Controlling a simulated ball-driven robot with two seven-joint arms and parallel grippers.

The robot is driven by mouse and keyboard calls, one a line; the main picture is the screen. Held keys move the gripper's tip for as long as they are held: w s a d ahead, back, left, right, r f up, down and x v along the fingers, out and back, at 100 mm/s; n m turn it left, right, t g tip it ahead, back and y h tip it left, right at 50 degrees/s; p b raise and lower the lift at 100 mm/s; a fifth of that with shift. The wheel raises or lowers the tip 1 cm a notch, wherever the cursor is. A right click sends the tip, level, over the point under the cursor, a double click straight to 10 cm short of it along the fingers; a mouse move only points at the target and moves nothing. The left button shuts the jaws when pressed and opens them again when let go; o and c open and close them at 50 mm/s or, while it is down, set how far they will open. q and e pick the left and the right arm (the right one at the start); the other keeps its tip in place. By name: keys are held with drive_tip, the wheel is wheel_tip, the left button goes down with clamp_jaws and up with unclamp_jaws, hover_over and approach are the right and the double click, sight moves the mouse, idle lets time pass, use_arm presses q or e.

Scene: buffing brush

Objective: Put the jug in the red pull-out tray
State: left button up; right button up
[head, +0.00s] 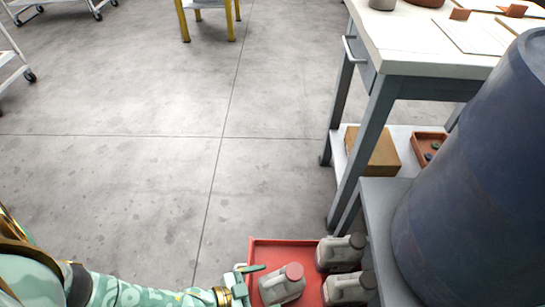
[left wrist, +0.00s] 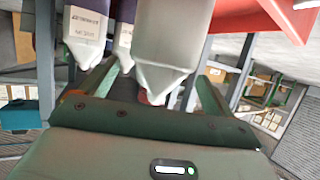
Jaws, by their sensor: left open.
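The red pull-out tray (head: 258,249) is at the bottom of the head view. A grey-white jug with a pink-red cap (head: 281,287) stands in its left part. My left gripper (head: 251,277) is open at the left side of this jug. In the left wrist view, which looks turned over, the near pale jug (left wrist: 170,50) is in front of and between the spread fingers of my left gripper (left wrist: 150,92); whether they touch it I cannot tell. A red panel, likely the tray (left wrist: 290,20), shows at top right. My right gripper is out of view.
Other grey jugs (head: 342,251) stand in the tray's right part. A large dark blue drum (head: 470,170) is on a grey stand to the right. A workbench (head: 425,45) with a cardboard box (head: 372,152) on its lower shelf is behind.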

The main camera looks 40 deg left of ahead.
use_arm(q)
drive_tip(key=p+v, duration=0.2)
drive_tip(key=v, duration=0.5)
drive_tip(key=s+d+r+m+g+y, duration=0.1)
drive_tip(key=s+d+r+g+y, duration=0.1)
drive_tip(key=s+d+g, duration=0.45)
drive_tip(key=s+a+r+g+y, duration=0.1)
drive_tip(key=s+a+r+y, duration=0.2)
drive_tip(key=a, duration=0.4)
drive_tip(key=s+a+r+g+y, duration=0.2)
drive_tip(key=s+a+r+y, duration=0.1)
drive_tip(key=s+a, duration=0.3)
drive_tip(key=shift+s+a+y, duration=0.25)
drive_tip(key=shift+a+y, duration=0.3)
drive_tip(key=shift+y, duration=0.35)
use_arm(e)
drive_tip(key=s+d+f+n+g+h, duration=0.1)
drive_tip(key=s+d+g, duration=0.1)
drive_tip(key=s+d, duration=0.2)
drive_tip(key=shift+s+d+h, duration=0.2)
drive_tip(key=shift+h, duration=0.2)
